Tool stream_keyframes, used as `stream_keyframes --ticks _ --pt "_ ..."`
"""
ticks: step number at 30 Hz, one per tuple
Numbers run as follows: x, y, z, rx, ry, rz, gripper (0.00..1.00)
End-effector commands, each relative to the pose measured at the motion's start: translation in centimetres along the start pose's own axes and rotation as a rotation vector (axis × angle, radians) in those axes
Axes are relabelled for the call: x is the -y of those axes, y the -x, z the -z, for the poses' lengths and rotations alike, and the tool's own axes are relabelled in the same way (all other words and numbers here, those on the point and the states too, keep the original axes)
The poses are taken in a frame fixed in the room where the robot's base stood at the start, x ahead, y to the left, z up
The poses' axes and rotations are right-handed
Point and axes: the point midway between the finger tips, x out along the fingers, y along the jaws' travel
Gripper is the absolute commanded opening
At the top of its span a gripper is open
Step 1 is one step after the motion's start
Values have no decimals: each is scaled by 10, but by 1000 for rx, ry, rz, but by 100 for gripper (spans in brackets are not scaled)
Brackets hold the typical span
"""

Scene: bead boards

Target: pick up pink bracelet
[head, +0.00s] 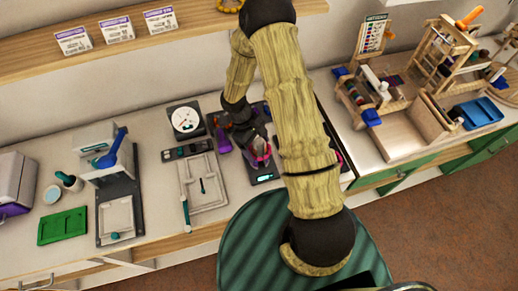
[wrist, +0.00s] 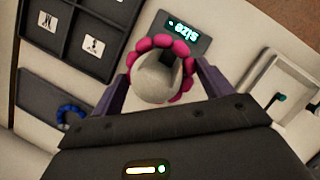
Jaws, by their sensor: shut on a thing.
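The pink bracelet (wrist: 184,48) is a ring of round pink beads. In the wrist view it sits around a pale grey rounded post (wrist: 150,80), beside a dark display (wrist: 183,32) with lit lettering. My gripper (wrist: 160,76) has its two purple-grey fingers on either side of the bracelet, shut on it. In the head view my gripper (head: 250,143) is low over the counter, and a bit of the pink bracelet (head: 261,157) shows beneath it. My arm hides part of the area behind. I cannot tell whether the bracelet is lifted off the post.
A blue beaded ring (wrist: 70,114) lies at left in the wrist view, near a dark compartment tray (wrist: 84,32). In the head view, a pale tray (head: 203,185) and a dial scale (head: 186,119) stand left of my gripper. A wooden loom (head: 370,95) stands right.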

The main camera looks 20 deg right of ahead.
Motion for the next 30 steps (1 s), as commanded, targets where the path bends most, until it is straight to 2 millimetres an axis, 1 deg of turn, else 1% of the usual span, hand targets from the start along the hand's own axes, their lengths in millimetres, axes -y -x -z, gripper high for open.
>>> stream_keyframes --ticks 5,11,14,21,24,27,30 --pt "0 1 0 0 0 0 53" --pt "-1 14 -5 -2 -2 -2 53" --pt "-1 27 -11 -3 -2 -3 53" --pt "-1 66 -26 -4 -3 -3 53" --pt "-1 79 -32 -4 -3 -3 53" --pt "-1 88 -36 -2 -1 -2 53" --pt "0 92 -38 0 -1 0 53"
